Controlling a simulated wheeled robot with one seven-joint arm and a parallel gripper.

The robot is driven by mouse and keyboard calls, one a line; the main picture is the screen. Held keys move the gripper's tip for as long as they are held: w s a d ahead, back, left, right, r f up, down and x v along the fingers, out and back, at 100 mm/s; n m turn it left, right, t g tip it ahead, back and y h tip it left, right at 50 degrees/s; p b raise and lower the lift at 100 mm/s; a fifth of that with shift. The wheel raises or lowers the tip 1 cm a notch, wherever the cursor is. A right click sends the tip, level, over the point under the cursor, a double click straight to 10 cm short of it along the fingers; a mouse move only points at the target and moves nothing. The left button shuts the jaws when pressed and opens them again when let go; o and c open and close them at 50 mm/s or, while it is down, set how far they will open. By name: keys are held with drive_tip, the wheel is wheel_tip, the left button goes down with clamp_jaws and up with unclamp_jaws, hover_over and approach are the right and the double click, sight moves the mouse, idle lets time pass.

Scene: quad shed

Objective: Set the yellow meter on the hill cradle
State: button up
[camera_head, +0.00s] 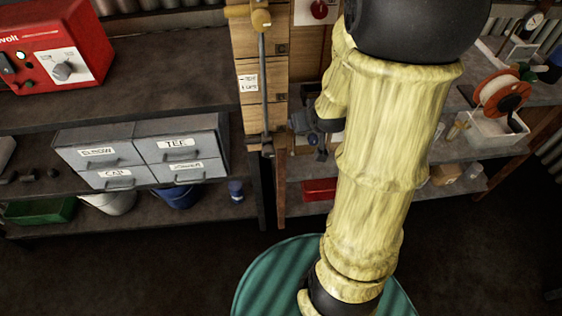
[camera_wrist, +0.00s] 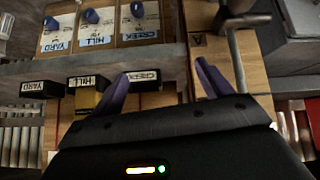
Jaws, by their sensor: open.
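In the wrist view, a yellow block-like thing (camera_wrist: 87,102), likely the yellow meter, shows directly against the black HILL-labelled holder (camera_wrist: 89,82), likely the hill cradle. Its lower part is hidden behind my gripper's body, and I cannot tell how it is seated. My gripper (camera_wrist: 162,82) is open, with its two purple fingers apart and nothing held between them. The left finger is to the right of the yellow thing, over the CREEK-labelled holder (camera_wrist: 146,76). In the head view my arm covers the middle, and I cannot make out the meter.
A YARD-labelled holder (camera_wrist: 41,88) is at the left of the row. Boxes with blue knobs, including the HILL box (camera_wrist: 92,24), stand above. A grey metal bar (camera_wrist: 237,55) runs beside the right finger. A red box (camera_head: 55,50) sits on the left bench (camera_head: 160,75).

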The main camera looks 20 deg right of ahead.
drive_tip(key=s+a+n+g+y, duration=0.1)
drive_tip(key=s+a+g, duration=0.4)
drive_tip(key=s+a, duration=0.5)
drive_tip(key=shift+a+y, duration=0.4)
drive_tip(key=shift+a, duration=0.65)
drive_tip(key=w+p+v, duration=0.2)
drive_tip(key=p+v, duration=0.6)
drive_tip(key=w+r+p+v, duration=0.1)
drive_tip(key=w+p+v, duration=0.1)
drive_tip(key=p+v, duration=0.6)
drive_tip(key=shift+r+p, duration=0.4)
drive_tip(key=shift+p, duration=0.25)
